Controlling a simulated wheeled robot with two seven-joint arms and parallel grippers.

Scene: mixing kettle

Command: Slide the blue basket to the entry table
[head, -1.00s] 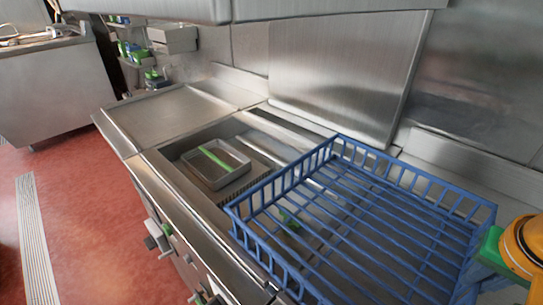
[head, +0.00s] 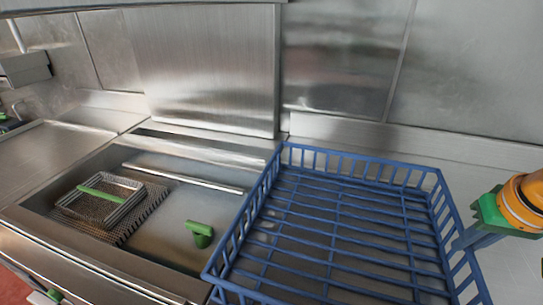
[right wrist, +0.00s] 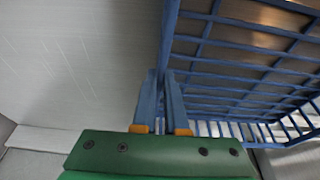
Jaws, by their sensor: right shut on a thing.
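The blue basket (head: 362,158) is a wide, open-topped wire crate in the right half of the head view. It lies level, to the right of the sunken basin (head: 165,262). My right gripper (head: 462,240) is shut on the basket's right side wall, coming in from the right. My left gripper is not in view. I cannot tell for sure which surface is the entry table.
A wire fryer basket with a green handle (head: 103,200) sits in the basin at the left. A green handle (head: 200,232) stands just left of the blue basket. A steel wall (head: 345,60) rises behind. Bare counter (head: 515,255) shows at the right.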

